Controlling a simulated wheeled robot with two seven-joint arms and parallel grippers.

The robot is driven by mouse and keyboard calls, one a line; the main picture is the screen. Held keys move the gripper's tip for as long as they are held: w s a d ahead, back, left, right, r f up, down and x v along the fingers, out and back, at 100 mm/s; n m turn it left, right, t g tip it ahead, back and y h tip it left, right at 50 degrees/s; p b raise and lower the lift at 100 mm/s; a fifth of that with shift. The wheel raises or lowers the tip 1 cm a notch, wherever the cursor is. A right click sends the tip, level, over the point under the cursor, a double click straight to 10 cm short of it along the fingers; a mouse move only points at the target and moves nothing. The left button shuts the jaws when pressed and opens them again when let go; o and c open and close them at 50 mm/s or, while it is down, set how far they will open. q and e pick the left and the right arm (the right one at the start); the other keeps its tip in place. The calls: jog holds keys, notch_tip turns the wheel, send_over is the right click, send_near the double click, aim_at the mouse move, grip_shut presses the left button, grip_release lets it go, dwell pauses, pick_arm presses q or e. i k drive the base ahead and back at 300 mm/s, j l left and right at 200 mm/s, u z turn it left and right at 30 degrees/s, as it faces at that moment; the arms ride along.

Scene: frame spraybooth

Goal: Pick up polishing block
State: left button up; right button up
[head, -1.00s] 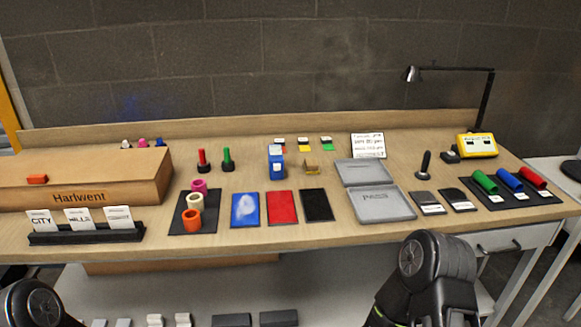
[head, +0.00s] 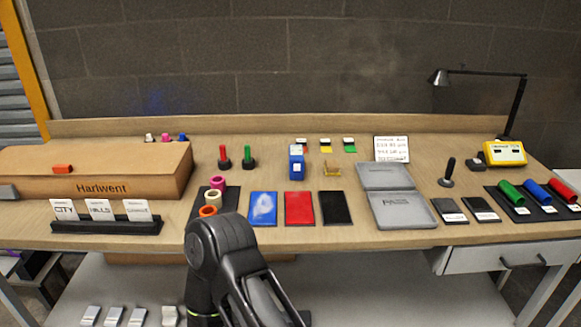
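I cannot tell for sure which thing is the polishing block. Several pale blocks (head: 114,316) lie on the lower shelf. One of my dark arms rises at the bottom centre, in front of the bench edge. Neither gripper shows in the picture.
The wooden bench (head: 400,240) holds a "Harlwent" box (head: 130,187), card stand (head: 105,226), blue, red and black pads (head: 299,208), an open grey tin (head: 402,213), coloured rolls (head: 511,193) and a lamp (head: 514,110). A drawer (head: 500,258) is under the right side.

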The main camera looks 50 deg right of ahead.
aim_at(332, 166)
jog(key=k+l, duration=1.05)
jog(key=l, duration=0.15)
